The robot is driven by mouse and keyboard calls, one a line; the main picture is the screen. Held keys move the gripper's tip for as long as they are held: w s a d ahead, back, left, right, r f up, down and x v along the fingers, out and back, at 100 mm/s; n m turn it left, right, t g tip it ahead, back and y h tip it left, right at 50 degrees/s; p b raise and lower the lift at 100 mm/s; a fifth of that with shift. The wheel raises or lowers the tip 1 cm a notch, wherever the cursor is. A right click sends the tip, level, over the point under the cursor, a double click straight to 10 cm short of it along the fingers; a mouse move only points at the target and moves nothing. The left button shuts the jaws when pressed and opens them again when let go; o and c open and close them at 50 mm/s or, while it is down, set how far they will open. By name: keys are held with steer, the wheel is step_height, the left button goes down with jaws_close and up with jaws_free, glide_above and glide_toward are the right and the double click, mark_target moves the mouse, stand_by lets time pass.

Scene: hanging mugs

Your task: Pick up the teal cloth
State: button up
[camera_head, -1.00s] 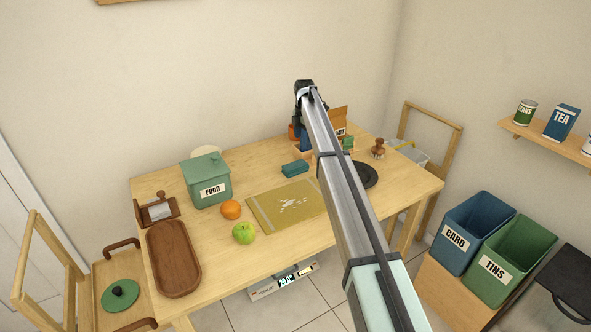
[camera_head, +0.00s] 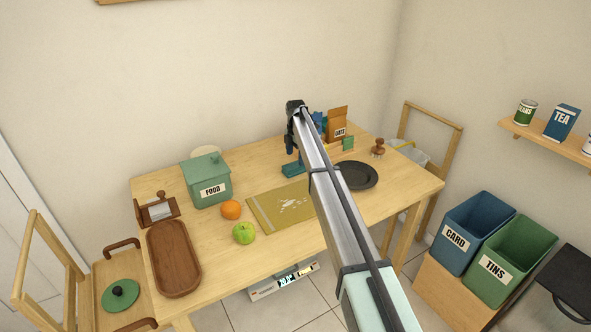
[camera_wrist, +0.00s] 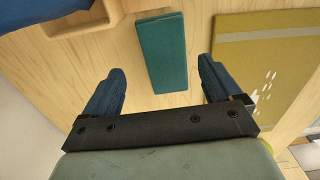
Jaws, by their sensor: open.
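The teal cloth (camera_head: 293,169) is a folded flat block on the wooden table, just behind the mustard mat. In the wrist view the cloth (camera_wrist: 162,52) lies between the lines of the two blue fingers, a little ahead of their tips. My gripper (camera_wrist: 158,80) is open and empty, with its fingers on either side of the cloth's near end. In the head view my gripper (camera_head: 294,148) is over the cloth and partly hides it. I cannot tell the exact height of the fingertips above the table.
The mustard mat (camera_head: 265,210) with white bits lies in front of the cloth. The green FOOD bin (camera_head: 207,183) stands left, with an orange (camera_head: 231,210) and green apple (camera_head: 243,233) nearby. A dark plate (camera_head: 358,176) and the OATS bag (camera_head: 337,125) are to the right.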

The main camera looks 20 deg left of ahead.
mark_target(297, 164)
steer(key=f, duration=0.5)
steer(key=shift+s+d, duration=0.1)
steer(key=shift+d, duration=0.25)
steer(key=c, duration=1)
